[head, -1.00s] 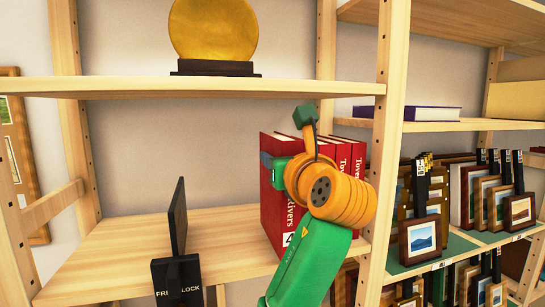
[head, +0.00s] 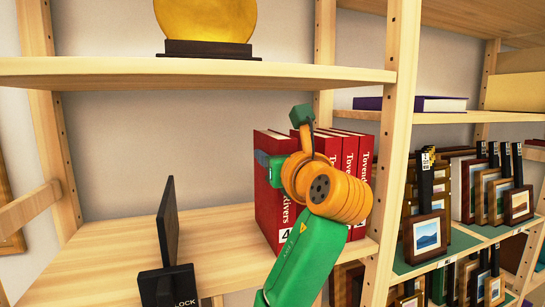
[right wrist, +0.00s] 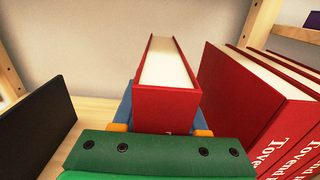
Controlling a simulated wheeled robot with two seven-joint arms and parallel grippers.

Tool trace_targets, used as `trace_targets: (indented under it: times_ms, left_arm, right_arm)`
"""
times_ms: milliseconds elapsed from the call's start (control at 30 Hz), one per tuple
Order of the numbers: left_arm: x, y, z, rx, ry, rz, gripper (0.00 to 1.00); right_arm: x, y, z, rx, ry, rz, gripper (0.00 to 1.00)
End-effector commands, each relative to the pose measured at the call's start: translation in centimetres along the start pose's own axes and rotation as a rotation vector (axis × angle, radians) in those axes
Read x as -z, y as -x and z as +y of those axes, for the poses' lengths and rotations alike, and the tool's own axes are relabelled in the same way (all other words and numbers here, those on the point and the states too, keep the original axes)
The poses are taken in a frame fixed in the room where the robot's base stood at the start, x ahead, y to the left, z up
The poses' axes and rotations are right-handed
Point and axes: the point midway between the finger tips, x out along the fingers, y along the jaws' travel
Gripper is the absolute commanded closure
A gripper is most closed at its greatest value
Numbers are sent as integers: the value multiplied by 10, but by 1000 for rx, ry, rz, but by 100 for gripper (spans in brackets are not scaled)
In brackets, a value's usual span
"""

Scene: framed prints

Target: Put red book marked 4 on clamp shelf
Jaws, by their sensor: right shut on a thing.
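The red book marked 4 (head: 268,205) stands upright over the clamp shelf (head: 120,262), its 4 label low on the spine. My right gripper (head: 270,165) is shut on it from the front. In the right wrist view, the book (right wrist: 167,95) shows between the finger pads, pages upward. A gap separates it from several red books (head: 350,185) on its right. The black clamp plate (head: 168,222) stands to its left, apart from it, with a block (head: 168,285) reading LOCK at the shelf front. Whether the book's bottom touches the shelf is hidden. My left gripper is out of view.
A gold disc on a dark base (head: 207,48) stands on the shelf board above. A wooden post (head: 398,150) rises right of the red books. Framed prints (head: 426,236) fill the neighbouring rack. Bare shelf lies between plate and held book.

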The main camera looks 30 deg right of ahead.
Motion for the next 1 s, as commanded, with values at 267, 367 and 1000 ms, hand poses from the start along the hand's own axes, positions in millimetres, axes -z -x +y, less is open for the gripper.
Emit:
trace_targets:
  times_ms: [267, 367, 1000]
  left_arm:
    - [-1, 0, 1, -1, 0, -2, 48]
    - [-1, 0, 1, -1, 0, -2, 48]
    - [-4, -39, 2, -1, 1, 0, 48]
  right_arm:
    - [-1, 0, 1, 0, 0, -3, 100]
    - [-1, 0, 1, 0, 0, -3, 31]
    - [4, 61, 0, 0, -2, -7, 23]
